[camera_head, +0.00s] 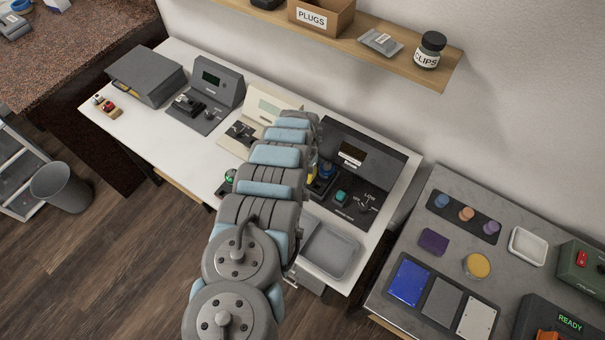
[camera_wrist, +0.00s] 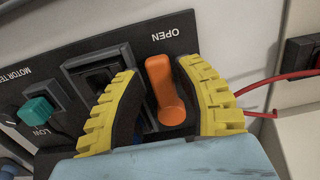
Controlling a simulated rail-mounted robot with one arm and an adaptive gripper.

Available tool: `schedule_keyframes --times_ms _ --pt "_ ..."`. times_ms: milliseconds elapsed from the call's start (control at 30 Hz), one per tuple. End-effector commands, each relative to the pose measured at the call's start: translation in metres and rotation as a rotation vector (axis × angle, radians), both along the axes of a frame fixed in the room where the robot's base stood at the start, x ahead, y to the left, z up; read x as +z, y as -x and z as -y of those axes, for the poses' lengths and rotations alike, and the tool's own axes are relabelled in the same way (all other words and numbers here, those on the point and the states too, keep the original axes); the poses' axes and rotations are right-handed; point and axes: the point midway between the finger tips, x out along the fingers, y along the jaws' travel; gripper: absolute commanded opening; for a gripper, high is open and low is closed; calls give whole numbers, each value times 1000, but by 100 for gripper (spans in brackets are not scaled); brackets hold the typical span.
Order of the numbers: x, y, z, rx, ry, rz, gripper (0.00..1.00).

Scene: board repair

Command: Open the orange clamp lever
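The orange clamp lever (camera_wrist: 162,86) shows in the wrist view on a dark panel (camera_wrist: 177,32), below the word OPEN. My gripper (camera_wrist: 157,73) has yellow ribbed fingers with dark inner pads, one on each side of the lever. The fingers stand apart; whether the right one touches the lever's lower end I cannot tell. In the head view my arm covers the lever and most of my gripper.
Red wires (camera_wrist: 262,83) run at the right. In the head view, a grey tray (camera_head: 330,248) stands in front of the dark station (camera_head: 385,160).

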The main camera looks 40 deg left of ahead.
Motion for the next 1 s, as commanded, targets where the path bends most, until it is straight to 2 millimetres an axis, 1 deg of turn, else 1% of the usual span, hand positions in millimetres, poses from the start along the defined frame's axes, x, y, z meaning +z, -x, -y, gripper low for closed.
schedule_keyframes --times_ms 167,367,667,1000 --pt "3 0 0 0 0 0 35" --pt "12 0 0 -1 2 -3 35" --pt "35 0 0 -1 -1 0 35" --pt "67 0 -1 -1 -1 0 35"
